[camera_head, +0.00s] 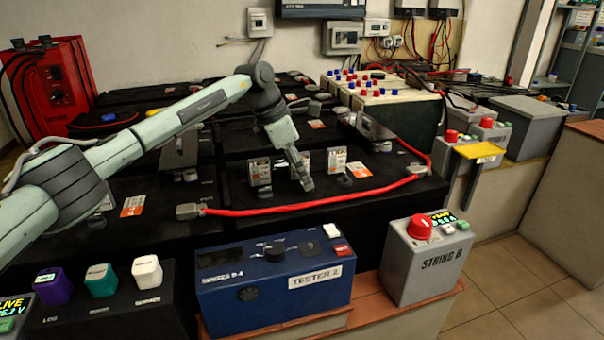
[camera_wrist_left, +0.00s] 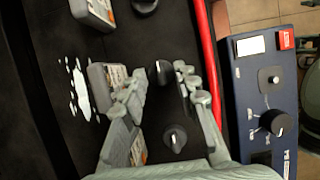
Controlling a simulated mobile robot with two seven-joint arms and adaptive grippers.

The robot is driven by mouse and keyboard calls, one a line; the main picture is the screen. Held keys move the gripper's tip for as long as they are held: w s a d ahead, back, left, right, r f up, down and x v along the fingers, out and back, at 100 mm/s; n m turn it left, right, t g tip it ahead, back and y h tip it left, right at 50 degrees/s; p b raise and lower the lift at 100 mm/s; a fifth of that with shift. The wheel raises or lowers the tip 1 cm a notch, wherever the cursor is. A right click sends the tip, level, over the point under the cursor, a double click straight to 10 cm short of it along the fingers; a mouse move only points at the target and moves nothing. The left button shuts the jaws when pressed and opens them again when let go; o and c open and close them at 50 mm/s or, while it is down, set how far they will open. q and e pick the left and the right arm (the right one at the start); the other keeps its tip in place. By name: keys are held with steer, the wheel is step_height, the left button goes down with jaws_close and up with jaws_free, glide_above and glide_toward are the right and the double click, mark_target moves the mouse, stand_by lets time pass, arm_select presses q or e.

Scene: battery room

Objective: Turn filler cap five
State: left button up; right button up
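My left gripper (camera_head: 303,180) points down over a black battery top (camera_head: 245,190) among small standing label blocks. In the left wrist view the fingers of the left gripper (camera_wrist_left: 163,80) are apart. A dark round cap (camera_wrist_left: 163,72) shows between the fingertips; I cannot tell whether they touch it. A second black cap (camera_wrist_left: 174,138) with a pale mark lies nearer the palm, and another cap (camera_wrist_left: 145,5) is at the top edge. In the head view a dark cap (camera_head: 345,181) sits right of the gripper. No cap's number is legible. My right gripper is not in view.
A red cable (camera_head: 300,211) runs along the battery's front, close to the gripper. The blue tester box (camera_head: 225,295) and grey STRING B box (camera_head: 425,270) stand in front. A white splash (camera_wrist_left: 80,90) marks the battery top. More batteries stand behind.

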arm_select(q)
steer(key=v, duration=1.2)
